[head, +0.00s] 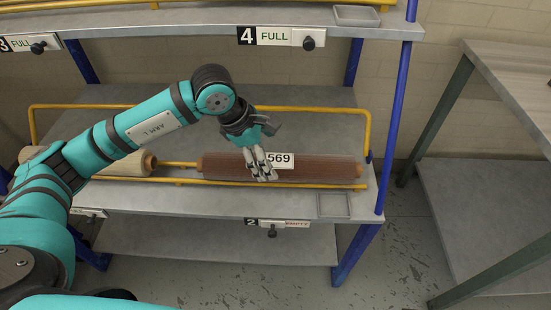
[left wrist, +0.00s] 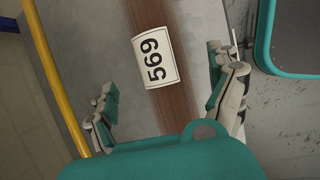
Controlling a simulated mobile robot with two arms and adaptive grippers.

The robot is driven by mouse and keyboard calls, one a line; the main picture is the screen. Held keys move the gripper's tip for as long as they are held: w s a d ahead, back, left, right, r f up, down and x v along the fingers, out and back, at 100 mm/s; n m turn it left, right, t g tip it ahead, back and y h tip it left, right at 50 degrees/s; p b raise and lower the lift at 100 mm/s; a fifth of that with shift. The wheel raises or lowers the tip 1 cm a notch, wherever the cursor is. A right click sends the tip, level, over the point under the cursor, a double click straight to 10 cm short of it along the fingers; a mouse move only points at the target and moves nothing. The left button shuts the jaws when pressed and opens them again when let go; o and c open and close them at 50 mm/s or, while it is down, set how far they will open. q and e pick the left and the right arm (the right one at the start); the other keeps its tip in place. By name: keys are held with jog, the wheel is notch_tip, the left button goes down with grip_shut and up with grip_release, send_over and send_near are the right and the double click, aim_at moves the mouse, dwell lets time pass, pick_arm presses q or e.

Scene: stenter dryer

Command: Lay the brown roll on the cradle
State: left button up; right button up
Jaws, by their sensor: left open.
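The brown roll (head: 325,169) lies lengthwise on the middle shelf, with a white label reading 569 (head: 281,160). In the left wrist view the roll (left wrist: 165,100) runs between the two spread fingers of the open left gripper (left wrist: 162,92), with clear gaps on both sides. The gripper hides part of the roll in the head view. A yellow rail frame (head: 300,109) runs around the rolls; I cannot tell whether it is the cradle. My right gripper is not in view.
A beige roll (head: 130,163) lies left of the brown roll, partly behind my left arm. An empty grey tray (head: 333,206) is at the shelf's front right. The upper shelf (head: 200,19) overhangs behind. A grey table (head: 500,190) stands at right, beyond a floor gap.

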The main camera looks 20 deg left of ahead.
pick_arm(q)
jog(key=v, duration=0.5)
jog(key=shift+a+r, duration=0.1)
jog(key=shift+r, duration=0.1)
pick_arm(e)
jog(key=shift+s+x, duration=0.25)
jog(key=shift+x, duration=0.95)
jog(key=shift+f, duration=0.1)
